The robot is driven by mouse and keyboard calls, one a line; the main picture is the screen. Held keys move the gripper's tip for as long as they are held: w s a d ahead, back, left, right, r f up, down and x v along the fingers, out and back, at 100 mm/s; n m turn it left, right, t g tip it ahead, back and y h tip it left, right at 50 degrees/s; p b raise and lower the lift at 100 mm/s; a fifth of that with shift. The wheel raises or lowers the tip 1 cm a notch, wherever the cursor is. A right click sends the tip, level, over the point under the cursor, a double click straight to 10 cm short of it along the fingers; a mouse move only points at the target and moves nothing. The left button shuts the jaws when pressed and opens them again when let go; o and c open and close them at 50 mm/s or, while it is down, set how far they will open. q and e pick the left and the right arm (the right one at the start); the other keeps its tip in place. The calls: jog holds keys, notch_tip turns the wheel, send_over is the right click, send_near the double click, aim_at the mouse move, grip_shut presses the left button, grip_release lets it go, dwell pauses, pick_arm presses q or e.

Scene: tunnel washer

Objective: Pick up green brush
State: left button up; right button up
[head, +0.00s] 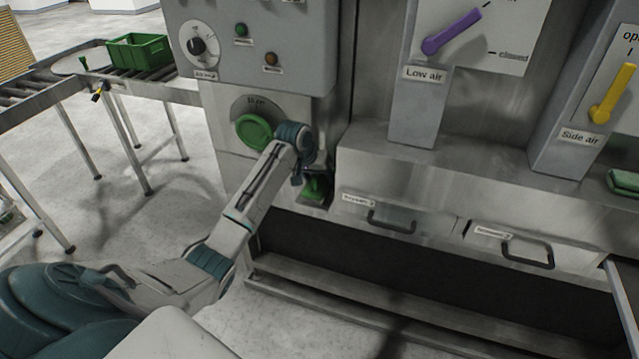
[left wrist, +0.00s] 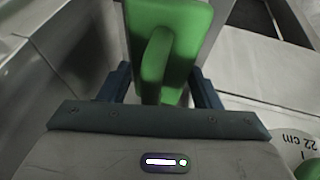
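A green brush-like block with a raised handle (left wrist: 157,60) fills the top middle of the left wrist view. In the head view a green part of it (head: 315,188) shows beneath my left gripper (head: 305,178), low on the machine's front. In the left wrist view the fingers of my left gripper (left wrist: 160,88) stand apart, one on each side of the green block. I see no clear grip on it. The block's lower end is hidden by the gripper. My right gripper is not in view.
A round green knob (head: 254,132) is just left of my left wrist. Drawers with dark handles (head: 391,222) lie to the right. Another green block (head: 624,182) sits at the right edge. A green crate (head: 140,52) stands on the conveyor, back left.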

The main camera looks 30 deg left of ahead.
pick_arm(q)
jog(key=c, duration=0.3)
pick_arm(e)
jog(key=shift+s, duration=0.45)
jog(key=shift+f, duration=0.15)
